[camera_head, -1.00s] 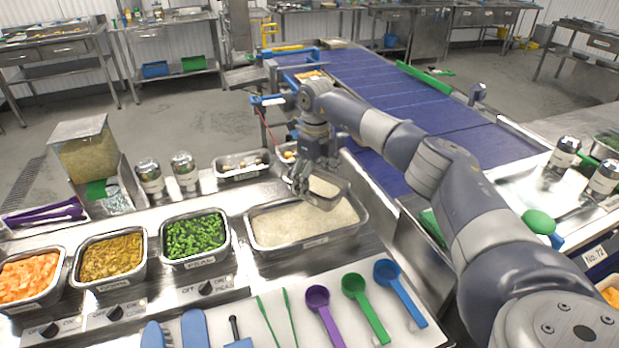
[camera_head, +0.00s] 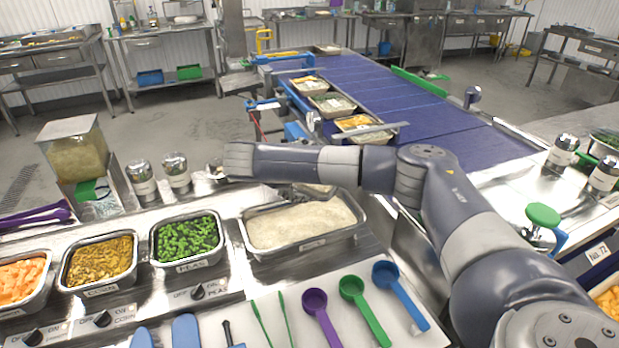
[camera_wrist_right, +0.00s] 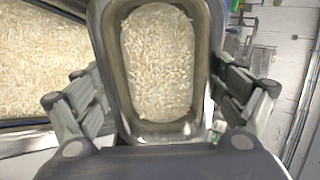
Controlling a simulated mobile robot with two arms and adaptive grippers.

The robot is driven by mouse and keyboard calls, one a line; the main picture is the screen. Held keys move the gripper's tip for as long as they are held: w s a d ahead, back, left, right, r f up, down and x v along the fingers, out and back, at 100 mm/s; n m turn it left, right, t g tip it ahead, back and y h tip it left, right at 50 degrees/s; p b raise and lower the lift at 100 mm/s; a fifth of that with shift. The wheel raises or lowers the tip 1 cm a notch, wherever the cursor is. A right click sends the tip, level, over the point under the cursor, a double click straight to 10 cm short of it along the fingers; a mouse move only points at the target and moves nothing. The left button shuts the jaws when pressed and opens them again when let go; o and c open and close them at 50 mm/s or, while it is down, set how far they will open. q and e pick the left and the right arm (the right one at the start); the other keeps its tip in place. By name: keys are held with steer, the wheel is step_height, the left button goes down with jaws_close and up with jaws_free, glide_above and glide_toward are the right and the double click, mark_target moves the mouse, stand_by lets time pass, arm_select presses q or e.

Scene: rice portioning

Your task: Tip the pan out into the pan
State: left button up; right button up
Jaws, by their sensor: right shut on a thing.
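A small metal pan (camera_wrist_right: 160,129) is held between the fingers of my right gripper (camera_wrist_right: 160,75) in the right wrist view. White rice lies inside it. The large metal pan (camera_head: 276,251) on the counter in the head view also holds rice. Part of it shows at the left of the wrist view (camera_wrist_right: 30,123), beside the small pan. In the head view my right arm stretches across the back edge of the large pan and hides most of the gripper and small pan. My left gripper is not in view.
Pans of peas (camera_head: 160,260), corn (camera_head: 70,283) and carrots (camera_head: 20,309) stand left of the large pan. A purple scoop (camera_head: 315,300), green scoop (camera_head: 352,288) and blue scoop (camera_head: 386,273) lie in front. Filled trays (camera_head: 333,105) sit on the blue conveyor (camera_head: 400,95) behind.

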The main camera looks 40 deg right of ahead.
steer(key=shift+a+t+h+b, duration=0.3)
steer(key=shift+h+b, duration=0.25)
steer(key=shift+h, duration=0.25)
steer(key=shift+r+h+p, duration=0.3)
steer(key=shift+r+p, duration=0.15)
steer(key=h+p, duration=0.1)
steer(key=p, duration=0.2)
steer(key=a+h+p, duration=0.1)
steer(key=p, duration=0.2)
steer(key=shift+s+r+t+h, duration=0.2)
steer(key=shift+t+h, duration=0.1)
steer(key=shift+t, duration=0.1)
steer(key=shift+s+a+f+t+h+p, duration=0.1)
steer(key=shift+a+t+h+p, duration=0.2)
steer(key=shift+h+p, duration=1.2)
steer(key=shift+y+p, duration=0.4)
